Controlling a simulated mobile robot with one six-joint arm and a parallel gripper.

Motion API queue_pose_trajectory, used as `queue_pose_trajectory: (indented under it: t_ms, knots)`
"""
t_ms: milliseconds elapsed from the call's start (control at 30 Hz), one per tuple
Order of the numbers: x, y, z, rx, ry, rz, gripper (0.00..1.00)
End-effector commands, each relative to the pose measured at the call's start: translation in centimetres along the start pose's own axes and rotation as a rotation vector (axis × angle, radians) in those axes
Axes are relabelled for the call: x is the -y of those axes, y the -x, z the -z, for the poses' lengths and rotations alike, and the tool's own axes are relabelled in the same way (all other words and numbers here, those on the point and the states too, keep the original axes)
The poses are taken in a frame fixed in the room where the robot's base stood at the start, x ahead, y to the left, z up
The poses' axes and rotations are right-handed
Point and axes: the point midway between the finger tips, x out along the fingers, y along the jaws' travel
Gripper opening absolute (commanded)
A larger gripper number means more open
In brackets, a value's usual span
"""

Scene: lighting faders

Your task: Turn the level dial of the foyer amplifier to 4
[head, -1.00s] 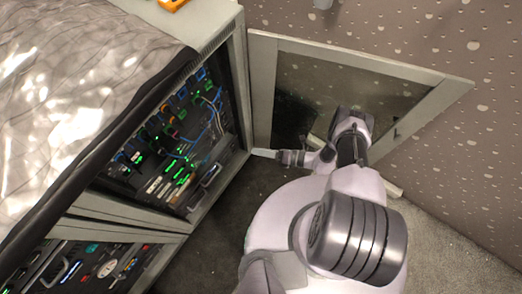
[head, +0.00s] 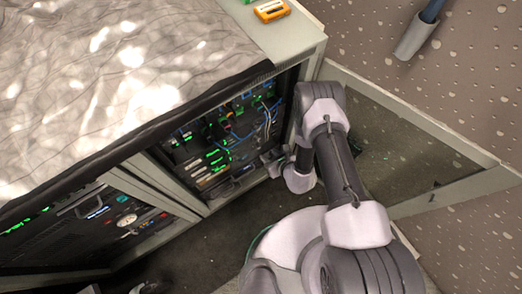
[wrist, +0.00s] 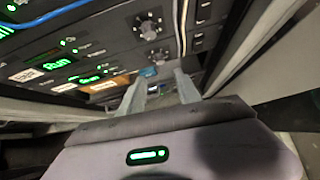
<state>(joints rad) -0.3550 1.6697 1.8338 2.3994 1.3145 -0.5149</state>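The rack bay (head: 235,135) with green lights and cables stands open in the head view, and my gripper (head: 272,160) is at its right lower part. In the wrist view my gripper (wrist: 160,80) has its two fingers apart, with nothing seen between them. Ahead of the fingers is a grey panel with two dials, an upper dial (wrist: 150,27) and a lower dial (wrist: 155,56). The fingertips look short of the lower dial and below it. I cannot read which unit is the foyer amplifier, nor the dial settings.
An open glass-panelled door (head: 400,150) stands to the right of my arm. A second bay (head: 115,225) with a round white dial is at the left. A grey cover (head: 110,80) lies over the cabinet, with an orange device (head: 271,11) on top. Cables hang beside the dials.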

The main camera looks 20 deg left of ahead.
Motion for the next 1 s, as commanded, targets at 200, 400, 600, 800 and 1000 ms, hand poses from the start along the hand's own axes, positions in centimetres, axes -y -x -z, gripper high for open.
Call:
queue_pose_trajectory:
  t_ms: [200, 400, 600, 800, 1000]
  knots:
    - [0.0, -6.5, 0.4, 0.002, 0.001, -0.001, 0.40]
    - [0.0, -9.0, 0.1, 0.002, -0.002, 0.000, 0.40]
    - [0.0, -9.5, 0.0, 0.001, -0.002, 0.000, 0.40]
    - [0.0, -9.5, -0.1, 0.001, -0.002, 0.000, 0.32]
    - [0.0, -9.5, 0.0, 0.001, -0.003, 0.000, 0.00]
